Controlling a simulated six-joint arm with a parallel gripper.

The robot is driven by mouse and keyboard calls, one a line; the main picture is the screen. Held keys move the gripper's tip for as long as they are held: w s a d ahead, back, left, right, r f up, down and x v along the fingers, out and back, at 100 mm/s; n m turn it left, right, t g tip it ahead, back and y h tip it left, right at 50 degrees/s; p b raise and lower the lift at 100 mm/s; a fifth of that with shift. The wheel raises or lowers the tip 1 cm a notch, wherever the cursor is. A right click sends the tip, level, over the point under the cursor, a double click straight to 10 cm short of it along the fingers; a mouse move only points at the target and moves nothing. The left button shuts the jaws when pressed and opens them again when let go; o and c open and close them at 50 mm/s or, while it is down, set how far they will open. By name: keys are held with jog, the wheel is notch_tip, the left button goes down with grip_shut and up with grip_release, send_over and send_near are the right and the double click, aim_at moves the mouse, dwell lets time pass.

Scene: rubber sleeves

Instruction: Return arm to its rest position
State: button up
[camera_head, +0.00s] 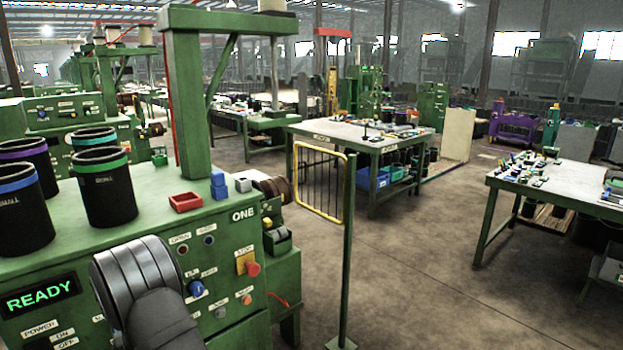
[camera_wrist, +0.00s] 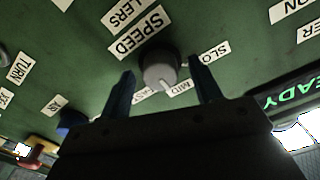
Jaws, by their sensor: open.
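My gripper (camera_wrist: 162,68) shows in the wrist view, with its two dark blue fingers apart. A grey round knob (camera_wrist: 158,70) with a light pointer mark, under a SPEED label (camera_wrist: 140,32), appears between the fingertips, with a gap on each side. I cannot tell how far the tips are from the panel. In the head view, my grey arm link (camera_head: 150,290) is in front of the green machine (camera_head: 60,215). My gripper is hidden there.
Black sleeves with coloured bands (camera_head: 104,190) stand on the machine top near a red tray (camera_head: 186,202) and blue blocks (camera_head: 218,184). A green post (camera_head: 186,100) rises behind. The panel has a red stop button (camera_head: 252,268).

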jog(key=s+d+n, duration=0.4)
jog(key=shift+s+d, duration=0.3)
jog(key=shift+s, duration=0.05)
dwell(0.3)
